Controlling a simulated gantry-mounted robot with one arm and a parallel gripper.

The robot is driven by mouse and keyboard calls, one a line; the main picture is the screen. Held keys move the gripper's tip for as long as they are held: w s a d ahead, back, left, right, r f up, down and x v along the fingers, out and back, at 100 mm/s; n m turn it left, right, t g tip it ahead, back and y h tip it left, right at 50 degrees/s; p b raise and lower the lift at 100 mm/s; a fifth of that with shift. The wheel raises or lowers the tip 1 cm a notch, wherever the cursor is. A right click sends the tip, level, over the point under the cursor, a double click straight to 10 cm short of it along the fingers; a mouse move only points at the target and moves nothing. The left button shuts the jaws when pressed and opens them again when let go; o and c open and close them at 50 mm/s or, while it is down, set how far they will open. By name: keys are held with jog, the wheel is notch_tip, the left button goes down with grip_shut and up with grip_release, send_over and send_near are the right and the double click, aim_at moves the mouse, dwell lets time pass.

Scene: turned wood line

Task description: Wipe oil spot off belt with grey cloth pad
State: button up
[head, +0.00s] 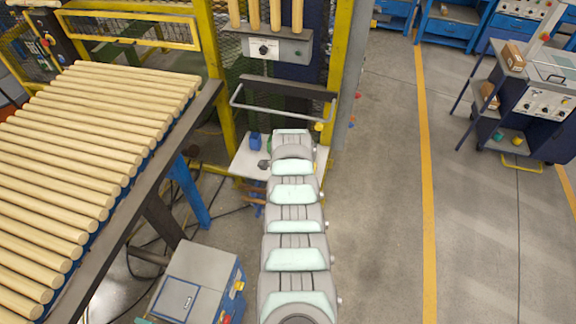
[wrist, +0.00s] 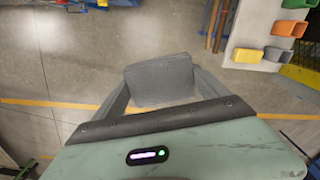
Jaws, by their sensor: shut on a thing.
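In the wrist view my gripper (wrist: 162,88) is shut on the grey cloth pad (wrist: 160,80), a flat, roughly square piece between its two fingers. Open floor shows behind the pad, and it touches no surface that I can see. In the head view my arm stretches away from the bottom centre, and its gripper and the pad cannot be made out. A conveyor at the left carries a row of pale wooden rods, and its dark side rail (head: 150,165) is in view. I cannot make out an oil spot in either view.
A white table (head: 247,160) with a small blue item (head: 255,141) stands beside my arm's far part. A grey control box (head: 195,285) is near the conveyor. Yellow frame posts (head: 212,75) rise behind. The floor on the right is clear up to a cart (head: 525,100).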

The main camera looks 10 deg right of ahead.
jog(key=shift+s, duration=0.2)
dwell(0.3)
jog(key=shift+w+d+r, duration=0.1)
jog(key=shift+w+r, duration=0.05)
jog(key=shift+d+r+n, duration=0.1)
jog(key=shift+d+n, duration=0.3)
jog(key=shift+d+r+n+p, duration=0.25)
jog(key=shift+n+p, duration=0.25)
jog(key=shift+n, duration=0.2)
jog(key=shift+d+n+p, duration=0.2)
jog(key=shift+n+p, duration=0.1)
jog(key=shift+n, duration=0.3)
jog(key=shift+s+n, duration=0.25)
jog(key=shift+n, duration=0.05)
